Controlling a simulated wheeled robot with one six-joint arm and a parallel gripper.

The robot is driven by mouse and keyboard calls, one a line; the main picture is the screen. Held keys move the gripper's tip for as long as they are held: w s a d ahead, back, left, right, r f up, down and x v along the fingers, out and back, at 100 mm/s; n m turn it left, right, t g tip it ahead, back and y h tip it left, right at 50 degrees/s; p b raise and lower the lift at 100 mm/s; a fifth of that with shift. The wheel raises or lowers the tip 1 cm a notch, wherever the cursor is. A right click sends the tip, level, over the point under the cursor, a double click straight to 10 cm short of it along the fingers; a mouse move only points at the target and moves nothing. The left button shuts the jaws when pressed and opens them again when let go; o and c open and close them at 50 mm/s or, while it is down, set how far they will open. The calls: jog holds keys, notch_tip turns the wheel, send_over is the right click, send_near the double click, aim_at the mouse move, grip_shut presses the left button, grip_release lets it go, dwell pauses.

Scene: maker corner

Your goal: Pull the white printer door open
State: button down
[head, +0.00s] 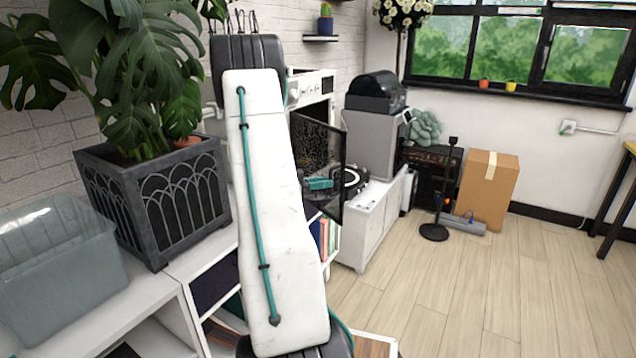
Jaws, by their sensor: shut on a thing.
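The white printer (311,82) stands against the back wall, partly hidden behind my arm. Its door (322,150), a dark see-through panel, stands open. The fingertips and the exact grip point are too small and covered to make out.
A potted plant in a dark planter (182,205) and a clear bin (55,270) stand on the left shelf. A turntable (355,181) sits on a white cabinet (368,225) just right of the door. A cardboard box (487,190) stands farther back.

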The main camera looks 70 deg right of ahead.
jog(key=shift+w+d+r+h, duration=0.2)
jog(key=shift+w+h, duration=0.1)
jog(key=shift+w, duration=0.15)
jog(key=c, duration=1.5)
grip_release()
jog(key=shift+w+f, duration=0.1)
jog(key=v, duration=0.7)
jog(key=shift+w+a, duration=0.2)
